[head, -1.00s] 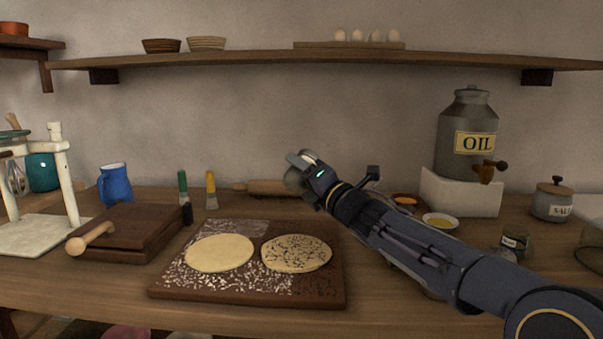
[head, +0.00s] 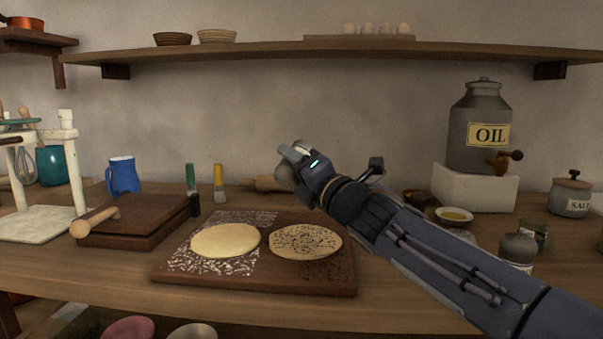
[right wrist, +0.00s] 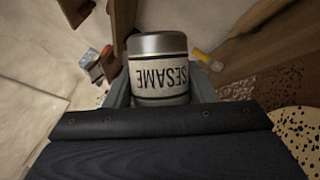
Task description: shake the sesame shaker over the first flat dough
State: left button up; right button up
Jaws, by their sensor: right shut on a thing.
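Two flat doughs lie side by side on a dark wooden board (head: 250,284). The left dough (head: 225,240) is plain and pale. The right dough (head: 306,242) is covered with dark specks and partly shows in the right wrist view (right wrist: 298,122). My right gripper (head: 290,164) is shut on the sesame shaker (right wrist: 158,72), above and behind the board. In the right wrist view the shaker's label reads SESAME upside down. In the head view only a grey rounded part of the shaker (head: 285,178) shows beside the fingers. My left gripper is not in view.
White specks cover the board's left part.

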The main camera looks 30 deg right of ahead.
jog(key=shift+w+a+f+b, duration=0.1)
jog(key=shift+a+b, duration=0.4)
jog(key=shift+b, duration=0.05)
jog(key=shift+a, duration=0.1)
jog(key=shift+d+r+p, duration=0.2)
jog(key=shift+r+p, duration=0.1)
jog(key=shift+p, duration=0.1)
jog(key=shift+s+d, duration=0.2)
jog(key=shift+d, duration=0.1)
jog(key=shift+s+d+f+p, duration=0.1)
jog(key=shift+s+d+p, duration=0.55)
jog(key=shift+s, duration=0.3)
jog(key=shift+s+d+f+p, duration=0.1)
jog(key=shift+s+d+p, duration=0.45)
jog(key=shift+s, duration=0.35)
